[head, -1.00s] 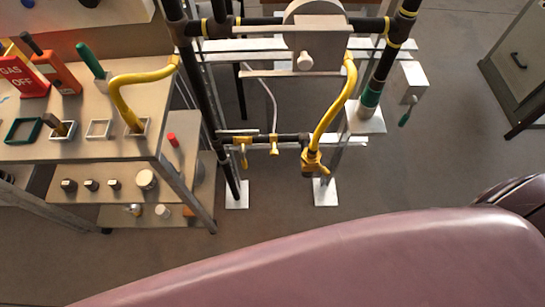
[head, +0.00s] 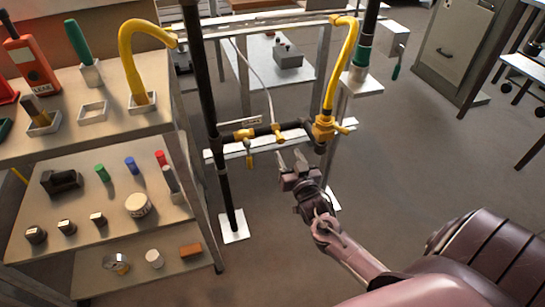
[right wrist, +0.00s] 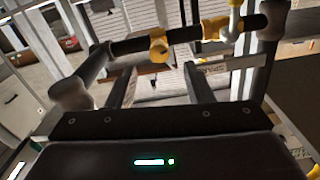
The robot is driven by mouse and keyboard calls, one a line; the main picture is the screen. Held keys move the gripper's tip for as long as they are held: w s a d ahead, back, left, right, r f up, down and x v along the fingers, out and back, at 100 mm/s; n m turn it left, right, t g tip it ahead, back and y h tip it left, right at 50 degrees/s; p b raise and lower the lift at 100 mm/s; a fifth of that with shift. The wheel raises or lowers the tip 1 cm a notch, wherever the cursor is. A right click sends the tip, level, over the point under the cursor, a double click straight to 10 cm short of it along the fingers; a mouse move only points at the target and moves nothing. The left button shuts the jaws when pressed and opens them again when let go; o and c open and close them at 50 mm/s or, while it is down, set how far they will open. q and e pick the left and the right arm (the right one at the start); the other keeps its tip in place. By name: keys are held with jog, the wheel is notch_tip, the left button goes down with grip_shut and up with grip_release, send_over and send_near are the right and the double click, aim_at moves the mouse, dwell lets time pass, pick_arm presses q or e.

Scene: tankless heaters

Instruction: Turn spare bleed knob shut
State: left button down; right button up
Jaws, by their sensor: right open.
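My right gripper (head: 289,157) is open and empty, just below and in front of the low dark pipe (head: 262,129). Several yellow fittings sit on this pipe: a left one with a hanging lever (head: 248,147), a middle one (head: 279,134), and a larger valve (head: 325,128) at the right under a yellow hose. I cannot tell which is the spare bleed knob. In the right wrist view, the open fingers (right wrist: 157,78) point toward the pipe, with a yellow fitting (right wrist: 158,45) beyond and between them. I see no contact. My left gripper is out of view.
A shelf cart (head: 105,210) with tools, coloured caps and small parts stands at the left. A dark upright post (head: 205,110) on a white foot stands between cart and gripper. A grey cabinet (head: 455,50) is at the back right. Floor right of the rig is open.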

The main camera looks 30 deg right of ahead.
aim_at(282, 141)
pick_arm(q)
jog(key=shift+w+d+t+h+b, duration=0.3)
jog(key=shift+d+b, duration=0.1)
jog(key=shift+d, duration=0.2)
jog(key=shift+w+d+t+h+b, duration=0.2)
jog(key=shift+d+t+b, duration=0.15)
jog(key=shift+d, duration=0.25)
pick_arm(e)
jog(key=x, duration=0.7)
jog(key=shift+w+d, duration=0.1)
jog(key=shift+w, duration=0.3)
jog(key=shift+c, duration=0.5)
jog(key=c, duration=0.9)
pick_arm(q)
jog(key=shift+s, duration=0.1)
